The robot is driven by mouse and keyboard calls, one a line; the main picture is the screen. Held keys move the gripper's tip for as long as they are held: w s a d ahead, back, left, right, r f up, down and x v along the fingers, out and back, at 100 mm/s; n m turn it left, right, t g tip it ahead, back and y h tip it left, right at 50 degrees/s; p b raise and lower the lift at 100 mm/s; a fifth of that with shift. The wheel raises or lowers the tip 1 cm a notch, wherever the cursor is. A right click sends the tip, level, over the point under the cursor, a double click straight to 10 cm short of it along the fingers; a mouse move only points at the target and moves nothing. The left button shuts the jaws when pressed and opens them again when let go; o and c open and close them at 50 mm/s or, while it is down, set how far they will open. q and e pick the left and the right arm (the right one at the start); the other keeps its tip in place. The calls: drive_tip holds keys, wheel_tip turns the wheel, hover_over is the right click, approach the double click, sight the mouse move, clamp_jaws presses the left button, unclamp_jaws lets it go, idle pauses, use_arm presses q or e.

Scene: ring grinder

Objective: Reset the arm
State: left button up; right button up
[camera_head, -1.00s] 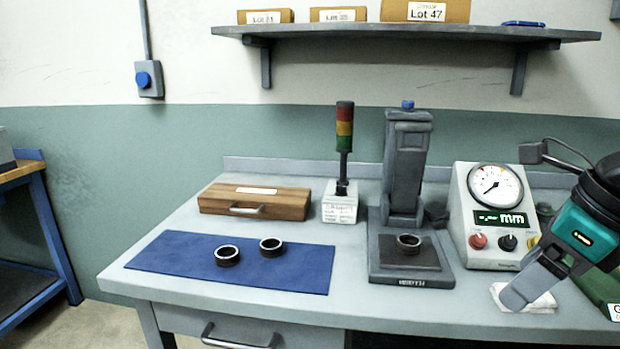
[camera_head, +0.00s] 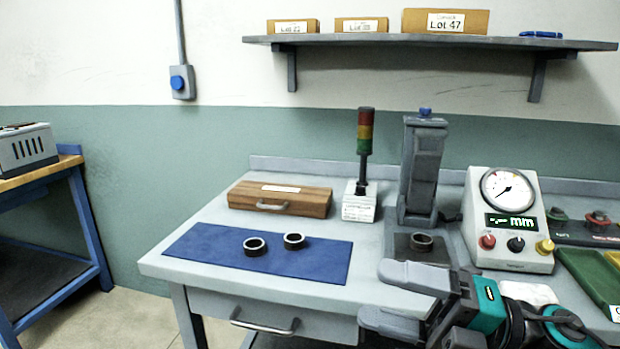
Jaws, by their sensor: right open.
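My right gripper (camera_head: 392,299) reaches in from the lower right, over the front edge of the workbench. Its two grey fingers are spread apart and nothing is between them. Its teal housing (camera_head: 487,305) shows behind the fingers. A dark ring (camera_head: 421,242) sits on the base of the grey gauge stand, just beyond the gripper and apart from it. Two more dark rings, one on the left (camera_head: 254,247) and one on the right (camera_head: 294,241), rest on the blue mat (camera_head: 200,242). My left gripper is not in view.
A gauge box (camera_head: 507,225) with a dial stands right of the stand (camera_head: 423,170). Behind the mat are a wooden case (camera_head: 300,204) and a signal tower (camera_head: 364,150). Green and yellow trays (camera_head: 590,278) lie at the right. A shelf (camera_head: 400,41) with boxes hangs above.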

drive_tip(key=w+d+f+m+t+h+p, duration=0.1)
drive_tip(key=w+d+f+m+t+h, duration=0.15)
drive_tip(key=f+m+t+h, duration=0.7)
drive_tip(key=w+d+f+m+t+h+p, duration=0.1)
drive_tip(key=d+f+m+t+h, duration=0.4)
drive_tip(key=m, duration=1)
drive_tip(key=s+f+m+g+h, duration=0.1)
drive_tip(key=s+f+m+g, duration=0.3)
drive_tip(key=f, duration=0.5)
drive_tip(key=s+f+m+g+h, duration=0.2)
drive_tip(key=s+f+m+g, duration=0.2)
drive_tip(key=s+f, duration=0.4)
drive_tip(key=shift+d+f+m, duration=0.3)
drive_tip(key=shift+f+m, duration=0.05)
drive_tip(key=shift+f, duration=0.6)
drive_tip(key=shift+c, duration=0.4)
